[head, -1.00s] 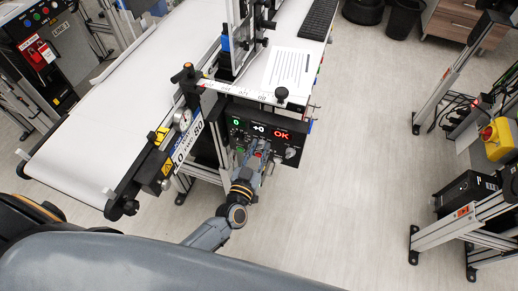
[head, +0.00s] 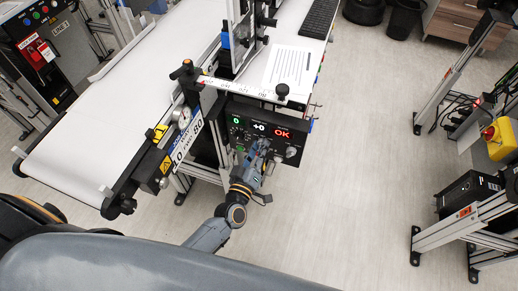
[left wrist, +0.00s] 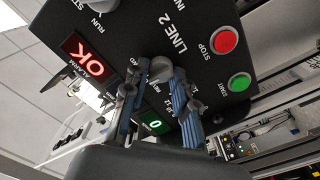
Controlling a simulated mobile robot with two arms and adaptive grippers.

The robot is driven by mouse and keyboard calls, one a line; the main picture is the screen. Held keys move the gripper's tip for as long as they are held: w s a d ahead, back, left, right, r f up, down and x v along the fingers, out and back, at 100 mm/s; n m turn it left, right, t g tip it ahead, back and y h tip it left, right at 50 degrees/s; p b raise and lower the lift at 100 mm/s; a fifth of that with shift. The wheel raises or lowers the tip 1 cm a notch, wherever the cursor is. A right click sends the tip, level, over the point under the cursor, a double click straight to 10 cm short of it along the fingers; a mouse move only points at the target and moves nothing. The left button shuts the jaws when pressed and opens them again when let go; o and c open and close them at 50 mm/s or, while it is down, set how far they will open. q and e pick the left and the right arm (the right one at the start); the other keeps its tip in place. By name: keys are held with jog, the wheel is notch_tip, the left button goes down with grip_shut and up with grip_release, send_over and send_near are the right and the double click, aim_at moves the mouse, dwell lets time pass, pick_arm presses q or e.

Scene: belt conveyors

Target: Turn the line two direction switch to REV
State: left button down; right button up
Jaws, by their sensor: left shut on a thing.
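My left gripper (head: 262,146) is at the panel face, below the lit displays. In the left wrist view its fingers (left wrist: 155,88) are shut on a grey knob (left wrist: 162,68). The small labels around this knob are partly covered and I cannot read its setting. A second knob (left wrist: 103,4) near RUN is cut by the frame's top edge. My right gripper is not in view.
The red STOP button (left wrist: 223,40) and green START button (left wrist: 239,82) sit beside the knob on the panel. The OK display (left wrist: 88,58) is lit red. The white belt (head: 110,100) lies left. Open floor (head: 345,190) is right of the panel.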

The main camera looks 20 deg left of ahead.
pick_arm(q)
jog(key=shift+f+n+b, duration=0.15)
jog(key=shift+n+b, duration=1.4)
jog(key=shift+n, duration=3.45)
jog(key=c, duration=1.1)
grip_release()
jog(key=shift+a, duration=0.1)
